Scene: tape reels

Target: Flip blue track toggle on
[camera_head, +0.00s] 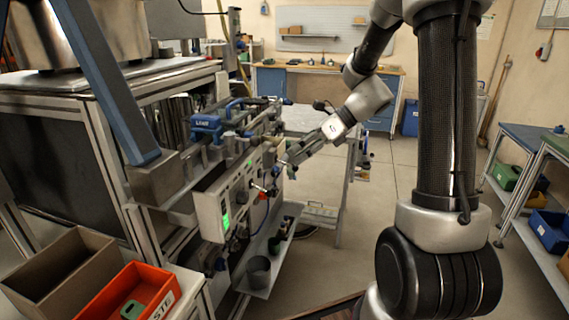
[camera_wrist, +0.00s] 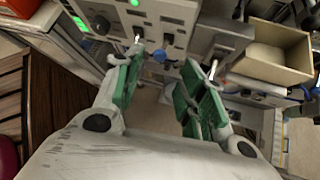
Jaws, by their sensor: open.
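A light control panel (camera_head: 212,205) with a green lit screen stands left of centre in the head view. The panel also shows at the top of the wrist view (camera_wrist: 167,12). A small blue knob-like part (camera_wrist: 159,56) is on it between my fingers; I cannot tell surely whether it is the blue track toggle, or its position. A metal lever (camera_wrist: 137,36) stands by the left fingertip and another (camera_wrist: 213,68) by the right one. My gripper (camera_wrist: 161,62) is open, its green-padded fingers apart and nothing held. In the head view, my gripper (camera_head: 279,168) is close to the panel front.
A shelf (camera_head: 262,262) with a grey cup (camera_head: 258,270) juts out below the panel. An orange bin (camera_head: 138,290) and a brown box (camera_head: 62,272) stand at the lower left. Open floor (camera_head: 330,265) lies right of the shelf.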

